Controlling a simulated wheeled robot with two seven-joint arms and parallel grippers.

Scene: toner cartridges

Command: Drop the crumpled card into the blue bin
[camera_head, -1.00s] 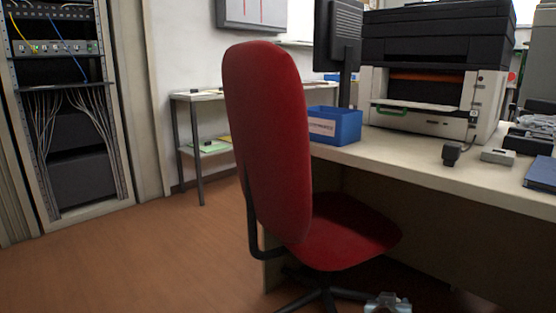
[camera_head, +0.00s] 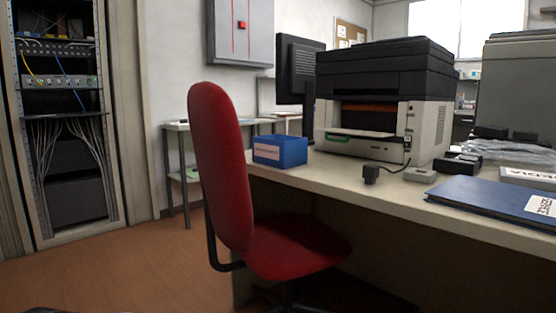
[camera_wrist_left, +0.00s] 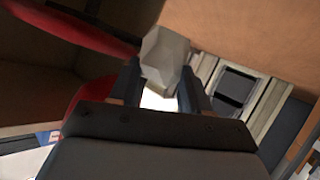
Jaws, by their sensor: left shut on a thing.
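The crumpled card (camera_wrist_left: 163,55) is a pale grey-white, faceted lump in the left wrist view. My left gripper (camera_wrist_left: 160,82) is shut on it, with the card between and beyond the dark fingertips. The blue bin (camera_head: 280,151) is a small open box with a white label, standing on the desk's left end, beyond the red chair. The inside of the bin is hidden from this low angle. Neither gripper shows in the head view now.
The red chair (camera_head: 222,168) stands in front of the desk (camera_head: 330,178), close to the bin. A printer (camera_head: 385,100) and a monitor (camera_head: 297,75) are behind and right of the bin. A blue folder (camera_head: 480,195) lies at right. Orange floor (camera_head: 130,265) is open at left.

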